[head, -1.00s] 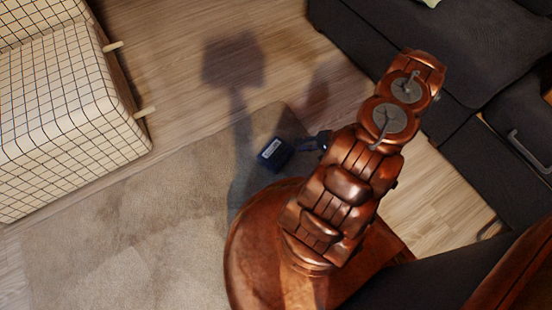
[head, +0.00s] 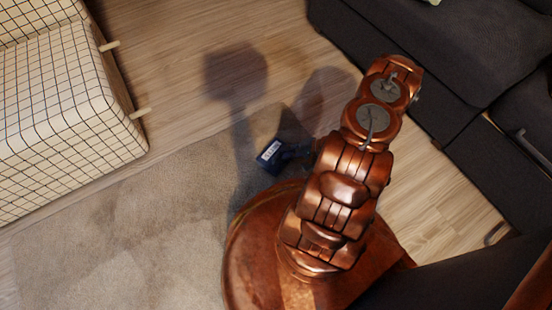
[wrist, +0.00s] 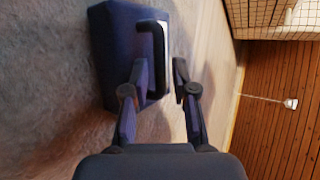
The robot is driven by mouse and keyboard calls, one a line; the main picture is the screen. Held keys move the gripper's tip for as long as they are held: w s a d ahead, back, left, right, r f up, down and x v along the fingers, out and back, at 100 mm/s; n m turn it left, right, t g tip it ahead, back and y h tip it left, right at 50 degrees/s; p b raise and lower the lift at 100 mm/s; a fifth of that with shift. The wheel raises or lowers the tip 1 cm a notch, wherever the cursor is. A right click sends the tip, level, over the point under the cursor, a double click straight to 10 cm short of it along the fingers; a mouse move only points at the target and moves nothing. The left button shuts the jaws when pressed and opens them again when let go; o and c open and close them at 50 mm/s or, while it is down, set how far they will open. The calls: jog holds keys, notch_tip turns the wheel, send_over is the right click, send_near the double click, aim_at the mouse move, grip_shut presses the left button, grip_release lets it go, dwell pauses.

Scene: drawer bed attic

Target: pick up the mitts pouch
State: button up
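The mitts pouch appears to be the small dark blue item with a white label (head: 269,154) on the edge of the rug in the head view. In the wrist view the dark blue pouch (wrist: 113,50) has a black loop handle (wrist: 158,55) on the side facing the fingers. My gripper (wrist: 160,74) is open, with its fingertips close by the pouch and the handle roughly between them in the picture. I cannot tell whether either finger touches it. In the head view my gripper (head: 298,152) is small and partly hidden by my arm, just right of the pouch.
A grey-beige rug (head: 130,235) lies on the wooden floor (head: 170,50). A checkered couch (head: 65,95) stands at the left and a dark grey sofa (head: 450,60) at the upper right. The rug left of the pouch is clear.

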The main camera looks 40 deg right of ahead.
jog(key=shift+w+a+f, duration=0.2)
jog(key=shift+w+a, duration=0.05)
jog(key=shift+w, duration=0.05)
grip_shut()
dwell(0.5)
